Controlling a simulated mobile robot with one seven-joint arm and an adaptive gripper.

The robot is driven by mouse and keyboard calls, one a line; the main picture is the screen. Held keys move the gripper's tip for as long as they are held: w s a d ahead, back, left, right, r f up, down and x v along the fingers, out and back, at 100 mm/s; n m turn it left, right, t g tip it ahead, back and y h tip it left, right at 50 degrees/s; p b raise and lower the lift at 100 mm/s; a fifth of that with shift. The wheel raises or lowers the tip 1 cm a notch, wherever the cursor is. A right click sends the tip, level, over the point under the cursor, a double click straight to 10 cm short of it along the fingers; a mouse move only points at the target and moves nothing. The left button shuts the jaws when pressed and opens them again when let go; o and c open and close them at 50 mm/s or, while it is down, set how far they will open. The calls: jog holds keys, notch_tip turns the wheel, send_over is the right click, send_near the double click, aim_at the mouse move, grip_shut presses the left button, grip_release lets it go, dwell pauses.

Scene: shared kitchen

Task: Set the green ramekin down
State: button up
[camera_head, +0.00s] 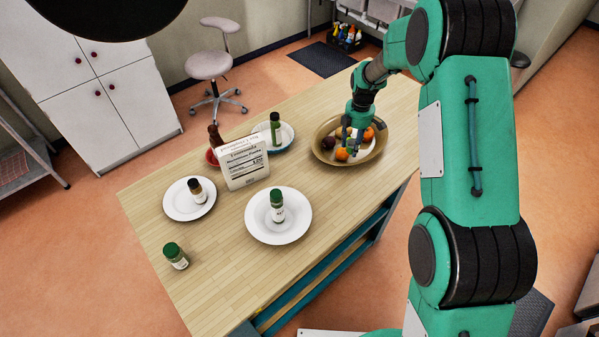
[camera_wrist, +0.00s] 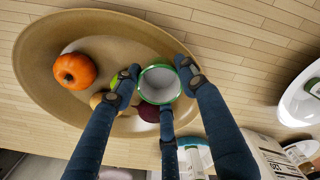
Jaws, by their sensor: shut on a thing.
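The green ramekin (camera_wrist: 159,86), with a green rim and a pale inside, sits between the fingers of my gripper (camera_wrist: 158,92) in the wrist view. My gripper is shut on it. The wide tan bowl (camera_wrist: 35,62) lies below, and the ramekin shows over its inside edge. In the head view my gripper (camera_head: 349,136) is over the bowl (camera_head: 320,152) at the table's far right end. The ramekin is not clear there, being hidden by my fingers. Whether it touches the bowl or the fruit cannot be told.
The bowl holds an orange fruit (camera_wrist: 75,70) and other fruit. On the table (camera_head: 225,270) stand a white plate (camera_head: 262,229) with a green-capped jar (camera_head: 277,205), another plate (camera_head: 175,209), a sign card (camera_head: 243,165) and a jar (camera_head: 176,256). The table's near left part is mostly bare.

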jog(key=s+a+r+n, duration=0.1)
jog(key=s+a+n, duration=0.1)
jog(key=a, duration=0.8)
jog(key=s+a+r+n+b, duration=0.1)
jog(key=s+a+n, duration=0.2)
jog(key=a, duration=0.7)
jog(key=shift+s+r+n, duration=0.15)
jog(key=shift+n, duration=0.95)
send_over(299, 171)
jog(key=shift+d+f, duration=0.1)
jog(key=shift+f, duration=3)
jog(key=shift+f+b, duration=0.3)
jog(key=shift+f, duration=1.6)
jog(key=shift+f, duration=0.1)
jog(key=o, duration=1.2)
